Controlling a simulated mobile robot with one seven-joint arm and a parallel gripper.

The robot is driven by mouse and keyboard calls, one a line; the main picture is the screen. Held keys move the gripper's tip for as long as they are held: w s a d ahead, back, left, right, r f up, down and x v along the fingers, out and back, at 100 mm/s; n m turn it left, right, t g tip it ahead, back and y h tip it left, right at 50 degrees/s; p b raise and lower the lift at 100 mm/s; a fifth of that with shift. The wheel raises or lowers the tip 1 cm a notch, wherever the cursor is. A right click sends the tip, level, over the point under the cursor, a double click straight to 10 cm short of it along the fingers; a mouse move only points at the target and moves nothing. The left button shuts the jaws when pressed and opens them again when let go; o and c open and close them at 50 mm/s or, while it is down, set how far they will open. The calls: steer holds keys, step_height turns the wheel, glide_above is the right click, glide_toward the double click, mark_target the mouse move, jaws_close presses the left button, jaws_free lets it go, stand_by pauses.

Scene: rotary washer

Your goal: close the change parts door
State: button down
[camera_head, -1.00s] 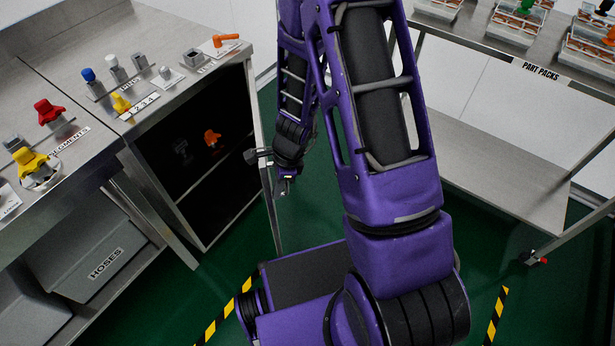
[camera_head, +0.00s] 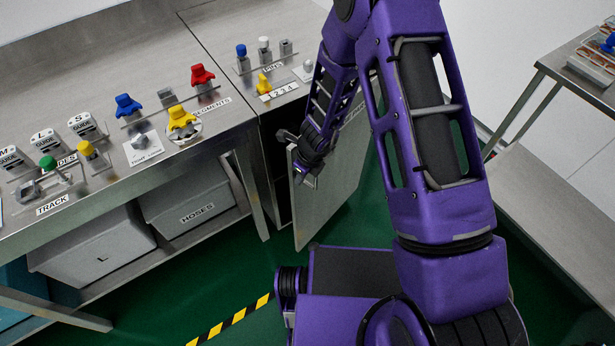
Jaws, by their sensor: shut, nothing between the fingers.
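The change parts door (camera_head: 335,195) is a flat grey panel on the cabinet under the right part of the steel bench. It stands partly open, with a dark gap (camera_head: 279,180) between its left edge and the cabinet's front post. Partial dark lettering shows near its upper right, mostly behind my arm. My gripper (camera_head: 305,180) is shut and empty, pointing down in front of the door's outer face near its upper left edge. I cannot tell whether it touches the door. My arm hides the door's top and the bench's right end.
The bench top (camera_head: 130,60) holds coloured knobs and small parts. Grey bins, one marked HOSES (camera_head: 190,208), sit on the shelf below. A second steel table (camera_head: 560,70) stands at the right. Green floor (camera_head: 250,275) with yellow-black tape (camera_head: 235,318) lies in front.

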steer(key=shift+w+a, duration=0.45)
steer(key=shift+a, duration=0.2)
steer(key=shift+d, duration=0.1)
